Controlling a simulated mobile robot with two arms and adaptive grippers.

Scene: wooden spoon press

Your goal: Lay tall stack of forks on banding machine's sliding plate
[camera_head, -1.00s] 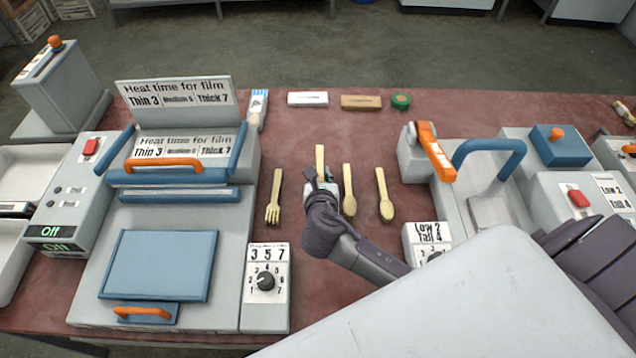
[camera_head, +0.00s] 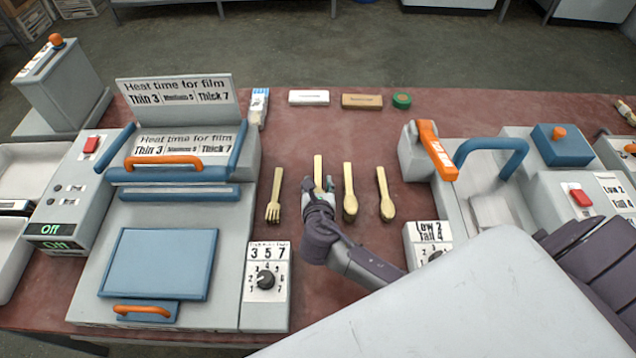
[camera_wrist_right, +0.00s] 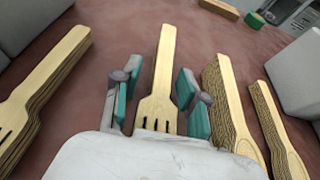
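A wooden fork stack (camera_head: 318,168) lies on the red table with its handle pointing away. In the right wrist view this fork stack (camera_wrist_right: 160,75) runs between the two teal-padded fingers of my right gripper (camera_wrist_right: 158,88). The fingers stand apart on either side of it, with visible gaps. In the head view my right gripper (camera_head: 319,192) covers its tined end. Another fork stack (camera_head: 274,196) lies to the left; its layers show in the right wrist view (camera_wrist_right: 40,95). The banding machine (camera_head: 440,205) stands at right, with a pale plate (camera_head: 490,210) below its blue arch. My left gripper is out of view.
Two spoon stacks (camera_head: 349,190) (camera_head: 385,193) lie close to the right of my right gripper. A film sealing machine (camera_head: 225,270) fills the left side. A dial box (camera_head: 427,236) stands before the banding machine. Small blocks (camera_head: 361,101) lie at the back edge.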

